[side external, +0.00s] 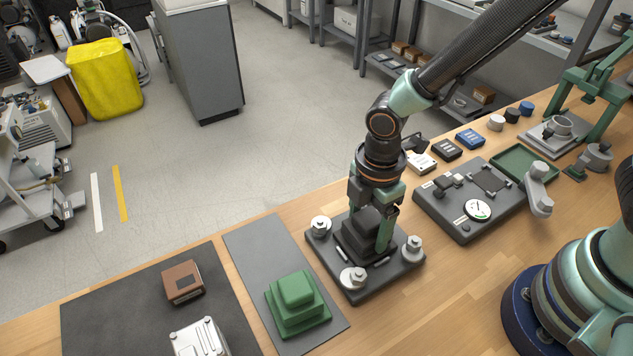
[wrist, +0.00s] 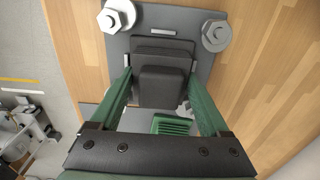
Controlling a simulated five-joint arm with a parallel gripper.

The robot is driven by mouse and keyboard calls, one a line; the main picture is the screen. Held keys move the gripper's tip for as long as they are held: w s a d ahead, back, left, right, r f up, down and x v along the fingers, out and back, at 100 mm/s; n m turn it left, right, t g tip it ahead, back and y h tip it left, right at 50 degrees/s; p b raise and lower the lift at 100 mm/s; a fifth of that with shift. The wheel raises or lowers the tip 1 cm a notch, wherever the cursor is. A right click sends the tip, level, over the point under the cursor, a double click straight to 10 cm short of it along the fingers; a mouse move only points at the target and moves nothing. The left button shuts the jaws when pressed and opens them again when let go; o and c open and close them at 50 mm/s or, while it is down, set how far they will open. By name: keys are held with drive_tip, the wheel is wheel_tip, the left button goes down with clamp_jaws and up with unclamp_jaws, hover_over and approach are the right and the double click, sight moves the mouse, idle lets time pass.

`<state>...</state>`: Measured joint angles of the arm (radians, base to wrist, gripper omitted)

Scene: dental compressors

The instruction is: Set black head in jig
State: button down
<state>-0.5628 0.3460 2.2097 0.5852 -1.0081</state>
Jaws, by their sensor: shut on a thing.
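The black head (side external: 359,238) is a dark stepped block. It sits at the middle of the jig (side external: 347,288), a dark grey plate with round metal clamps near its corners. In the wrist view, the black head (wrist: 162,86) lies between the two green fingers of my gripper (wrist: 160,88), over the jig plate (wrist: 202,68). My gripper (side external: 372,232) points down in the side view and is shut on the black head. The underside of the head is hidden, so I cannot tell whether it is fully seated.
A green head (side external: 297,298) stands on a grey mat (side external: 262,252) left of the jig. A brown head (side external: 182,282) and a silver one (side external: 199,338) are on a dark mat (side external: 95,312). A gauge plate (side external: 440,215) and green tray (side external: 522,166) are to the right.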

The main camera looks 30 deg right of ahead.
unclamp_jaws()
idle(0.3)
drive_tip(key=shift+r, duration=3.5)
drive_tip(key=d+r+m+t, duration=0.5)
drive_tip(key=d+r+m, duration=0.8)
drive_tip(key=d+m, duration=0.5)
drive_tip(key=shift+r+t, duration=0.25)
drive_tip(key=shift+t, duration=0.05)
